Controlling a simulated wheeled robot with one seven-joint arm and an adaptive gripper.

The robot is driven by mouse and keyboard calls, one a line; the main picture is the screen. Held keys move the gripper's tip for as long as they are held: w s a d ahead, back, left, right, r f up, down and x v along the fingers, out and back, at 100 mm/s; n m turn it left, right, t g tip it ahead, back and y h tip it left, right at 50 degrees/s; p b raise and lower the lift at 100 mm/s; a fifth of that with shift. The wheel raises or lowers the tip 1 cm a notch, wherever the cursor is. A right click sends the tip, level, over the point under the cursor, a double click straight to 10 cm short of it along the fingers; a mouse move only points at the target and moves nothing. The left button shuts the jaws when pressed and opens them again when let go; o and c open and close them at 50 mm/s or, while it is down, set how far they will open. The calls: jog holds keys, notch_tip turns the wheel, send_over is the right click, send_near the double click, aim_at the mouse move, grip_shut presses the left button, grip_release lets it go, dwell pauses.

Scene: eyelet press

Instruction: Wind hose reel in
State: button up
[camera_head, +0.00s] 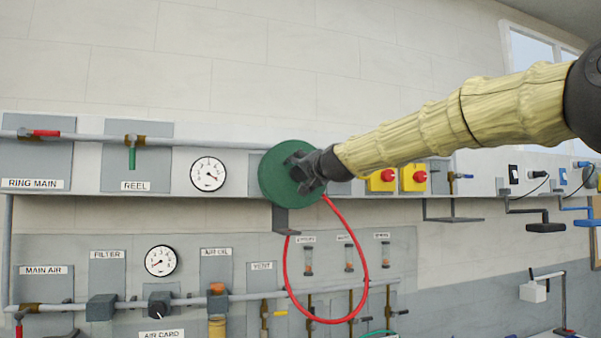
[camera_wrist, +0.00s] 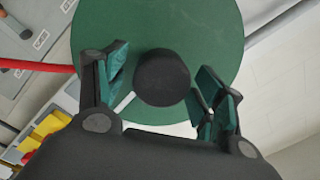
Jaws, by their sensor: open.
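The hose reel (camera_head: 275,178) is a green disc mounted on the wall panel, with a red hose (camera_head: 288,277) hanging from it in a long loop. In the wrist view the green disc (camera_wrist: 225,35) fills the upper middle. A dark round knob (camera_wrist: 163,77) stands out from the disc. My gripper (camera_head: 299,172) is in front of the disc and hides part of it. In the wrist view my gripper (camera_wrist: 160,92) is open, with one finger on each side of the knob. I cannot tell whether either finger touches it. The red hose also shows at left in the wrist view (camera_wrist: 35,66).
A pressure gauge (camera_head: 208,174) and a green-handled valve (camera_head: 132,157) labelled REEL are left of the reel. Yellow boxes with red buttons (camera_head: 413,178) are right of it, below my arm. Lower pipes, filters and small gauges line the panel below.

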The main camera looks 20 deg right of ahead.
jog(key=shift+w+f, duration=0.1)
jog(key=shift+w, duration=0.15)
jog(key=shift+s, duration=0.1)
jog(key=c, duration=1.5)
jog(key=shift+o, duration=0.2)
jog(key=shift+a, duration=0.1)
